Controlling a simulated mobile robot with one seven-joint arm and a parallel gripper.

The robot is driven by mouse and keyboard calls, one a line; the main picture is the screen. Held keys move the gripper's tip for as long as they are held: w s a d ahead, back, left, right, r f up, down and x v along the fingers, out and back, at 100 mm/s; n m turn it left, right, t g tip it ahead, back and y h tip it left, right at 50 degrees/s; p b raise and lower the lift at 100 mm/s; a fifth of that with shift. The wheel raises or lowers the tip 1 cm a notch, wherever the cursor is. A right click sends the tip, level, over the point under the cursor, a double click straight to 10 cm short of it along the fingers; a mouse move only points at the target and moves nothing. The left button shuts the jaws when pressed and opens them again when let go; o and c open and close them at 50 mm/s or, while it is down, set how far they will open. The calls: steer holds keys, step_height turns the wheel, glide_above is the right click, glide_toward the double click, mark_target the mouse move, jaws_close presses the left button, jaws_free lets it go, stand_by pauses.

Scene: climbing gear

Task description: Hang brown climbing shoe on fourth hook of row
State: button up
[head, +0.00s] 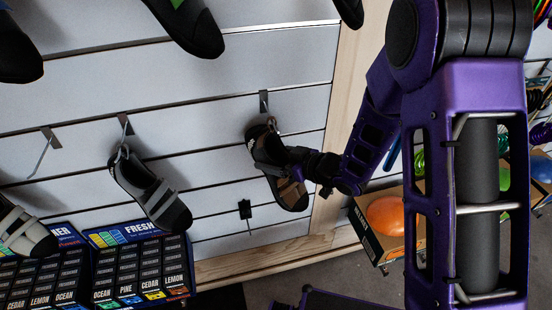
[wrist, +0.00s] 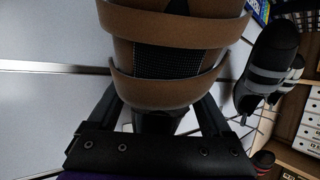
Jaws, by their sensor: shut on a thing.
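The brown climbing shoe (head: 277,172) is held upright, toe down, close to the slatted wall in the head view. My gripper (head: 298,168) is shut on it from the right. The shoe's heel end is at the rightmost hook (head: 264,101) of the row, overlapping its lower end. I cannot tell whether the heel loop is around the hook. In the wrist view the brown shoe (wrist: 168,92) with its two straps fills the middle, between my gripper's fingers (wrist: 160,112). To the left, a hook (head: 43,152) is bare and another hook (head: 124,124) carries a grey shoe (head: 152,192).
A pale grey shoe (head: 25,232) hangs at far left. Dark shoes (head: 190,25) hang above. Boxed displays (head: 140,268) stand below left. A box with an orange ball (head: 386,215) is at right.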

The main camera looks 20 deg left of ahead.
stand_by(0.4)
steer(key=o, duration=1.4)
steer(key=p+v, duration=0.2)
steer(key=v, duration=1.5)
steer(key=shift+s+d, duration=0.15)
